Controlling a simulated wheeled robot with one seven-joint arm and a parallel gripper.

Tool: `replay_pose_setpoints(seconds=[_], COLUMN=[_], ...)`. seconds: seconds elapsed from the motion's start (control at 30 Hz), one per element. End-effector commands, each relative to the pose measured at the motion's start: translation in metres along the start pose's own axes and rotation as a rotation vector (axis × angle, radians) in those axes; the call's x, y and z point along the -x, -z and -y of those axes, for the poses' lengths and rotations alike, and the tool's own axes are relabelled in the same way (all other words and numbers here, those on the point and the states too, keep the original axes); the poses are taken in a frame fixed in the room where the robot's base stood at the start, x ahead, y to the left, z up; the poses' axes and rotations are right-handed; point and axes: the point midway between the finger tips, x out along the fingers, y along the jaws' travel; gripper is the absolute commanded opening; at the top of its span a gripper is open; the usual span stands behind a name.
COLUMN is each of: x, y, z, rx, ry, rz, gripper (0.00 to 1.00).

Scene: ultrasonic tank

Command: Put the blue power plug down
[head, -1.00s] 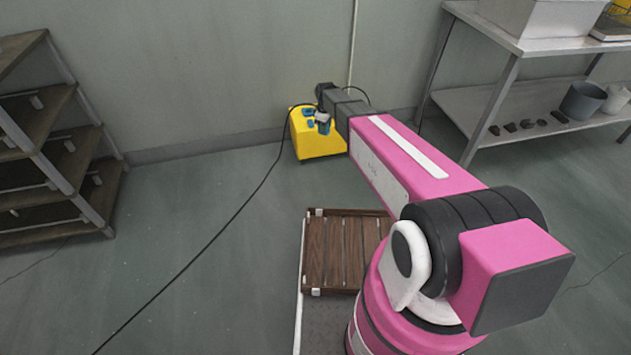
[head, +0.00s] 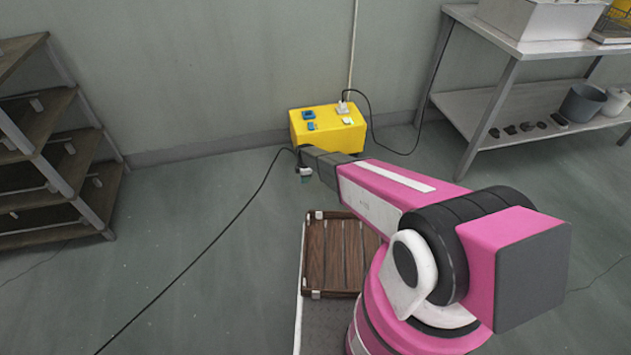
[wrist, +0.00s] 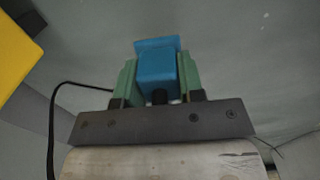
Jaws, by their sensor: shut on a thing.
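My gripper (head: 305,177) is at the end of my outstretched arm, in front of the yellow power box (head: 328,143) and lower in the picture. In the wrist view my gripper (wrist: 157,76) has its green fingers shut on the blue power plug (wrist: 157,66), one finger on each side. The plug hangs clear of the box, with grey floor behind it. In the head view the plug is too small and covered to make out. A black cord (head: 232,214) runs from near my gripper to the lower left across the floor.
The box carries blue sockets (head: 308,114) and a pale plug (head: 342,108) with a black cord looping right. A wooden slatted crate (head: 330,295) is below my gripper in the picture. Shelves (head: 50,120) stand left, a metal table (head: 560,45) right. Floor between is open.

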Motion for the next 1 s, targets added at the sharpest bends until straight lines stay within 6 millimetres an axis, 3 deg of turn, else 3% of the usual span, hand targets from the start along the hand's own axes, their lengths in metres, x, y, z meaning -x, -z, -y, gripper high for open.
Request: replay_pose_setpoints(seconds=[0.1,0.4,0.67,0.9,1.0], x=[-0.018,-0.047,-0.057,-0.089,-0.092], y=[-0.021,-0.062,-0.070,-0.070,-0.070], z=[-0.018,-0.045,-0.050,-0.049,-0.048], rx=[-0.003,-0.002,-0.001,-0.001,-0.002], ry=[0.000,-0.001,0.000,0.001,0.000], rz=[0.000,0.000,0.000,0.000,0.000], gripper=[0.00,0.00,0.00,0.00,0.00])
